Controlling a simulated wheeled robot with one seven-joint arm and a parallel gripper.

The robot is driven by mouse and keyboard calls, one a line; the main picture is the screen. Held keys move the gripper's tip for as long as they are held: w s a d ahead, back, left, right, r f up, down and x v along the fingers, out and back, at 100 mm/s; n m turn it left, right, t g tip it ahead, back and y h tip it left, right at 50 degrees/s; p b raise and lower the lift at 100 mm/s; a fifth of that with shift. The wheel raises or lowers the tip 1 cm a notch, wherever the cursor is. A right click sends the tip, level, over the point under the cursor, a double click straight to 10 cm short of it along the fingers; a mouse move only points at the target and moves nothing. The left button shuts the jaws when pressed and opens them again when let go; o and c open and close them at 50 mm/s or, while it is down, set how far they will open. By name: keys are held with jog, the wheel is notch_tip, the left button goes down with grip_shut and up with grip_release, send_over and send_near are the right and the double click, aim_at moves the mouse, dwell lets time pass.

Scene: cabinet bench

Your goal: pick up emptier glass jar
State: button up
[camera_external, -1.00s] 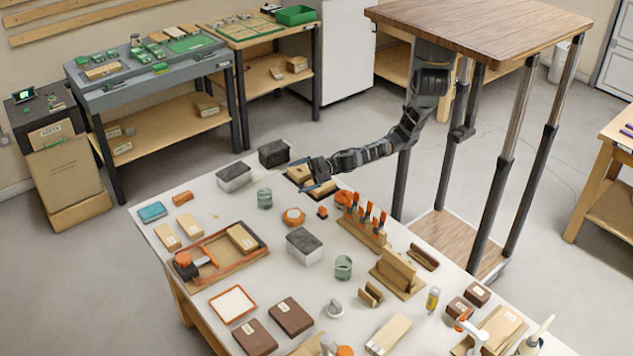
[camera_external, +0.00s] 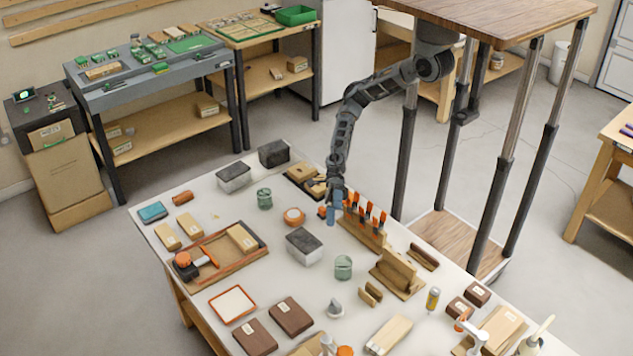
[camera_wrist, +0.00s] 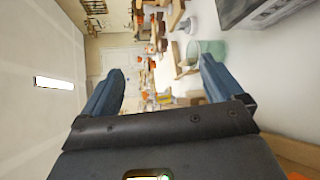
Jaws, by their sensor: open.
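Two greenish glass jars stand on the white bench. One jar (camera_external: 264,199) is toward the back left, and the other jar (camera_external: 343,267) is nearer the middle, right of a grey-topped box. How full each is cannot be told. My gripper (camera_external: 332,214) hangs over the bench by the orange-handled tools, apart from both jars. In the wrist view my gripper (camera_wrist: 160,78) is open, with nothing between its blue fingers. A greenish glass jar (camera_wrist: 208,50) shows beyond the right finger, partly hidden by it.
A grey-topped box (camera_external: 304,246) stands between the jars. A rack of orange-handled tools (camera_external: 364,228) is close beside my gripper. An orange-and-tan roll (camera_external: 294,216) lies to its left. Wooden holders (camera_external: 398,274) stand right of the nearer jar.

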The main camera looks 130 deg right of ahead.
jog(key=w+a+f+n+g+y, duration=0.1)
jog(key=w+a+f+n+g, duration=0.25)
jog(key=a+n, duration=0.45)
jog(key=n+g+b, duration=0.1)
jog(key=n+b, duration=0.1)
jog(key=n, duration=0.9)
send_near(346, 270)
jog(key=shift+w+a+f, duration=0.25)
jog(key=shift+a+f, duration=0.1)
jog(key=shift+f, duration=0.15)
jog(key=shift+g, duration=0.25)
jog(key=p+x, duration=0.1)
jog(key=x, duration=0.5)
jog(key=shift+a+p, duration=0.2)
jog(key=shift+p, duration=0.15)
jog(key=shift+w+a+f, duration=0.3)
jog(key=shift+a, duration=0.2)
jog(key=shift+c, duration=0.2)
jog(key=c, duration=1.1)
jog(key=shift+r, duration=0.2)
